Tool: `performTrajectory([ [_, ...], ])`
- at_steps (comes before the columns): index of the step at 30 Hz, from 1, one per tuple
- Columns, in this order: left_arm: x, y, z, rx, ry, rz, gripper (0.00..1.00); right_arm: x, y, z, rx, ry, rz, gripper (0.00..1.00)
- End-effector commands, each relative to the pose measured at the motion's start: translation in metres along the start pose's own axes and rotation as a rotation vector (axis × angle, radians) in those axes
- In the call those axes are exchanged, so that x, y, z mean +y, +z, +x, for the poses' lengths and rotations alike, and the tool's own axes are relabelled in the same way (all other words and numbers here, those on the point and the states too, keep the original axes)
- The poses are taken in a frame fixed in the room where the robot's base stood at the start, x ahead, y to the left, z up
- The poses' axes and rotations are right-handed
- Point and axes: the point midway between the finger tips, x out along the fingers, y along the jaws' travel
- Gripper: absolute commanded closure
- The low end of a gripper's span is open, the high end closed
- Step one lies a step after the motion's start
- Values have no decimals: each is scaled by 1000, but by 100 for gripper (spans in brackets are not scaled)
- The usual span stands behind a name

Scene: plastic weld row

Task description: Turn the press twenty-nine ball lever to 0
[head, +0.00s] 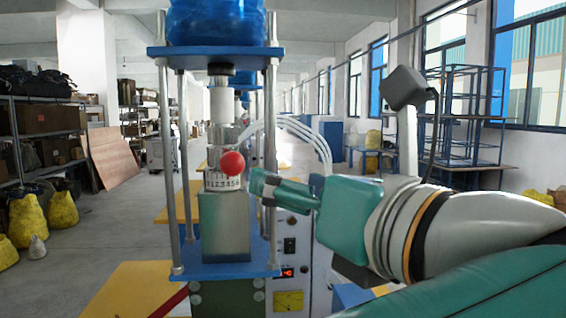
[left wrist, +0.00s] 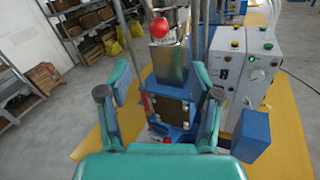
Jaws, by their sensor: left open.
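The red ball (head: 232,163) of the lever sits in front of the press column, at the top edge of a pale dial band (head: 222,184) with black digits. The ball stands above the right part of the scale; the leftmost digits are hard to read. The ball also shows at the top of the left wrist view (left wrist: 158,26). My left gripper (head: 262,190), on the arm at the right of the head view, is just right of the ball, apart from it. Its fingers (left wrist: 160,82) are spread and empty in the left wrist view. My right gripper is not seen.
Steel posts (head: 271,165) and an upper blue plate (head: 215,51) frame the press. A control box (left wrist: 245,75) with buttons stands to its right, a blue box (left wrist: 250,136) nearer. Pale hoses (head: 300,133) arch behind. Shelves and yellow bags (head: 62,210) stand far left.

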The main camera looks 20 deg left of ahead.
Motion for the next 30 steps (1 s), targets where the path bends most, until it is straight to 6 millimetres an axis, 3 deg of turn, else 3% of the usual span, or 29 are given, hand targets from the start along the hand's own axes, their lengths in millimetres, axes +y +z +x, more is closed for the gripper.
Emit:
performTrajectory([
  [7,3,3,25,6,9,-3,36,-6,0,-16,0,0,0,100],
  [21,4,2,124,6,11,-1,36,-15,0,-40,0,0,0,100],
  [30,2,0,162,4,6,-3,36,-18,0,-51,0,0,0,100],
])
